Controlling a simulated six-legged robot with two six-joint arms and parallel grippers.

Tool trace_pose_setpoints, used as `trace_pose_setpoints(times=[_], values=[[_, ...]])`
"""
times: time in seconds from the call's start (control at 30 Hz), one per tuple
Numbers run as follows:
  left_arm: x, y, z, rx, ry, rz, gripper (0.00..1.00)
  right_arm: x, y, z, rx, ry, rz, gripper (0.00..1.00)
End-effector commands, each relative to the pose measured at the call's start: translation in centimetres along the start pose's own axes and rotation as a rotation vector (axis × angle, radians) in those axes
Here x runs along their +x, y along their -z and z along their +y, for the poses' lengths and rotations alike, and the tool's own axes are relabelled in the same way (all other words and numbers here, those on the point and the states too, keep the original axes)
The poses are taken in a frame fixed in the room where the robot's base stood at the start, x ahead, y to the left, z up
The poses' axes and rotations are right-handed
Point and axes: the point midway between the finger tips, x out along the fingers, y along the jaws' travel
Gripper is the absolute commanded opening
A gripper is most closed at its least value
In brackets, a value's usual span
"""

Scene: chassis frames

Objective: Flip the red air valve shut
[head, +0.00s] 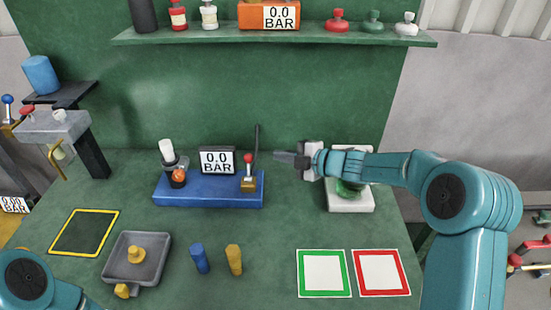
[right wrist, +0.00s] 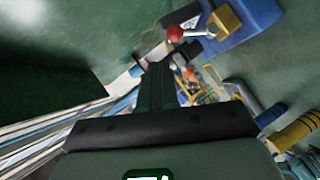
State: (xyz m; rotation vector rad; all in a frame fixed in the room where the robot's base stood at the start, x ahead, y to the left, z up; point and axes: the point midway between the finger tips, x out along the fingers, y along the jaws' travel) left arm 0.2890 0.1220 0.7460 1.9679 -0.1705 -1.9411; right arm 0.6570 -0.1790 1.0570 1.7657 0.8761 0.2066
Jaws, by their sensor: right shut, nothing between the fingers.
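The red air valve (head: 248,159) is a red ball on a short lever, standing up from a brass block (head: 249,184) at the right end of a blue base (head: 205,199). In the right wrist view the red ball (right wrist: 175,33) and brass block (right wrist: 226,18) show at the top. A display reading 0.0 BAR (head: 217,161) stands on the base beside it. My right gripper (head: 277,155) is shut and empty, pointing left, just right of the red ball and apart from it. Its dark fingers (right wrist: 158,82) show in the right wrist view. My left gripper is out of view.
A white block with a green part (head: 350,203) stands below my right forearm. A grey tray (head: 112,272), blue peg (head: 199,258) and yellow peg (head: 234,259) are in front. Green-edged (head: 323,292) and red-edged squares (head: 383,291) lie front right. A shelf (head: 275,37) is above.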

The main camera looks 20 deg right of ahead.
Motion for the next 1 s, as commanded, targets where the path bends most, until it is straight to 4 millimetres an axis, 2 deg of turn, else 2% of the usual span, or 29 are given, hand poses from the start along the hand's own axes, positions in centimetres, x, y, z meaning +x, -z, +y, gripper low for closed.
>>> trace_pose_setpoints(times=[0.2, 0.33, 0.5, 1.0], values=[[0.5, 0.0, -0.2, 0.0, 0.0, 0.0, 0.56, -3.8, -0.3, 0.9, 0.0, -0.002, -0.004, 0.0], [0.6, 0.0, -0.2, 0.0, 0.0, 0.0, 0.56, -5.1, -0.3, 1.2, 0.002, -0.001, -0.001, 0.0], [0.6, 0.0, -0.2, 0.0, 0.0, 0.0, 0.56, -5.7, -0.4, 1.4, 0.001, 0.001, -0.001, 0.0], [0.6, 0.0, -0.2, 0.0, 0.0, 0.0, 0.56, -5.8, -0.4, 1.4, 0.001, 0.0, -0.001, 0.0]])
